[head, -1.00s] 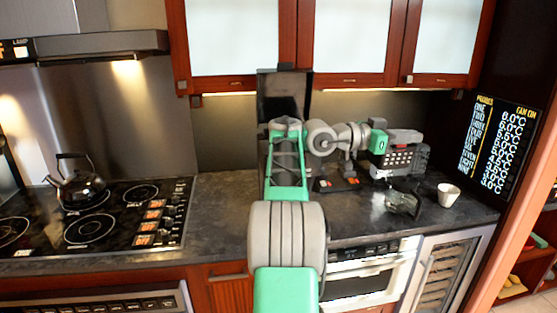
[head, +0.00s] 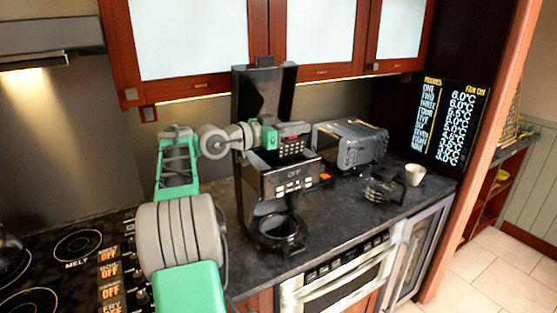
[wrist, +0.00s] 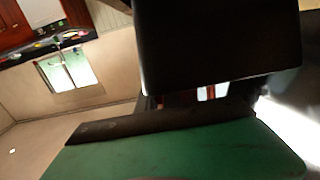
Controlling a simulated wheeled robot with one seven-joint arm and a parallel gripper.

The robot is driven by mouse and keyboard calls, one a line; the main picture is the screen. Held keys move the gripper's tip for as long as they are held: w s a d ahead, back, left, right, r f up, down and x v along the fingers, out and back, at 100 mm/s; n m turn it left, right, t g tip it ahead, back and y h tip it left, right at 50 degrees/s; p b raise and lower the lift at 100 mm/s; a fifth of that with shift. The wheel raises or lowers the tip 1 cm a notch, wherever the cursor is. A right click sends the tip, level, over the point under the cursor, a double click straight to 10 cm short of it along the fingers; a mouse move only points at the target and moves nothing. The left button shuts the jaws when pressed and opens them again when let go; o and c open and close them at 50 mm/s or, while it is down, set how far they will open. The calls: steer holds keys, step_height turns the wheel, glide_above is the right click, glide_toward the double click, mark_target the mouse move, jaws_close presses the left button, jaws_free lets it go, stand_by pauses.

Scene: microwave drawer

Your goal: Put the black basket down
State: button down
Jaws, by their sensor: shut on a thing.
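My gripper (head: 271,138) is at the end of my outstretched arm, in front of the raised lid of the black coffee maker (head: 290,182). It is shut on the black basket (head: 293,148), a dark piece with a pale grid pattern on its side, which appears just above the coffee maker's top in the head view. I cannot tell whether the basket touches the machine. In the wrist view the basket (wrist: 220,45) is a large dark block filling the upper right. The dark-edged green part of my gripper (wrist: 165,135) lies below it. The fingertips are hidden.
A glass carafe (head: 280,228) sits in the coffee maker. A grey toaster (head: 352,145), a dark see-through item (head: 383,190) and a white cup (head: 415,174) stand to the right on the counter (head: 335,222). Cabinets (head: 330,72) hang above; the stove is at left.

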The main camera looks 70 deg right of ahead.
mark_target(305, 148)
steer(key=f, duration=0.4)
steer(key=f+p, duration=0.1)
steer(key=f, duration=0.1)
steer(key=shift+w+f, duration=0.25)
steer(key=shift+f, duration=0.1)
steer(key=c, duration=1.7)
jaws_free()
steer(key=shift+s, duration=0.15)
steer(key=shift+o, duration=0.9)
steer(key=shift+a, duration=0.1)
